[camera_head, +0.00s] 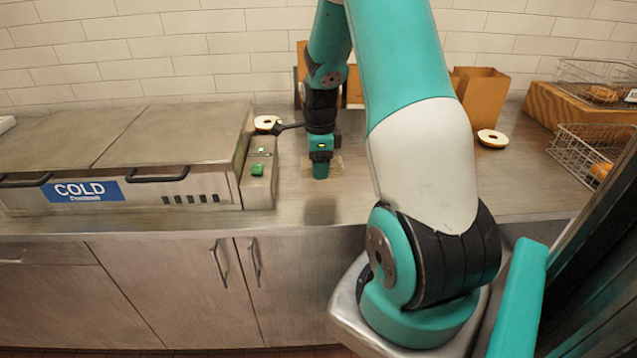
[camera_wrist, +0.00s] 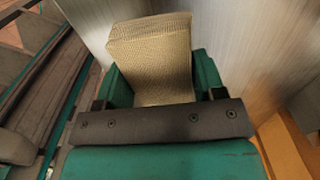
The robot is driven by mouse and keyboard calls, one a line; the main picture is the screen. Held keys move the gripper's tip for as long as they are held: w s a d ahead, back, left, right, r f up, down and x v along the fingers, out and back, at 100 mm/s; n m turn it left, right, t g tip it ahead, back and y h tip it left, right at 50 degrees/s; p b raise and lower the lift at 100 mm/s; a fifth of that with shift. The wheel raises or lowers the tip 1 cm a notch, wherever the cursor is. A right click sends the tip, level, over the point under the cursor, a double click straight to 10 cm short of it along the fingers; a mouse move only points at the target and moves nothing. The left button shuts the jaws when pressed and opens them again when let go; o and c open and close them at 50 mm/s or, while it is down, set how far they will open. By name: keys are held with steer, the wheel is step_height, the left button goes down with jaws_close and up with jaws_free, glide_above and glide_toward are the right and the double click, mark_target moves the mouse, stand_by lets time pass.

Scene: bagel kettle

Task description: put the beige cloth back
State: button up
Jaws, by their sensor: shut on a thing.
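The beige cloth (camera_wrist: 152,62) is a woven, folded-looking block between my gripper's two green fingers (camera_wrist: 160,85) in the wrist view. My gripper is shut on it, and the cloth sticks out past the fingertips. In the head view my gripper (camera_head: 321,168) points down at the steel counter, right of the cold unit. A small part of the beige cloth (camera_head: 336,163) shows beside the fingers there, close to the counter top. I cannot tell whether the cloth touches the counter.
The cold unit (camera_head: 120,150) and a narrow box with a green switch (camera_head: 259,172) stand left of my gripper. Wire baskets (camera_head: 585,148) stand far right. Counter (camera_head: 520,185) is clear at front right.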

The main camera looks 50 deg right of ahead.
mark_target(319, 193)
step_height(319, 193, down, 7)
steer(key=shift+r+p, duration=0.15)
steer(key=shift+p, duration=0.15)
steer(key=o, duration=0.9)
step_height(319, 193, up, 12)
steer(key=shift+b, duration=0.95)
steer(key=a+r+n+t+y, duration=0.1)
steer(key=a+r+n, duration=0.3)
steer(key=a+n, duration=0.6)
steer(key=a+r+n+y, duration=0.1)
steer(key=a+r+n, duration=0.45)
steer(key=a, duration=0.75)
steer(key=s+a+r+n+g+y, duration=0.1)
steer(key=s+a+n+y, duration=0.1)
steer(key=s+a+n, duration=1.3)
steer(key=n, duration=0.4)
steer(key=shift+a+r+n, duration=0.25)
steer(key=shift+r+n, duration=0.1)
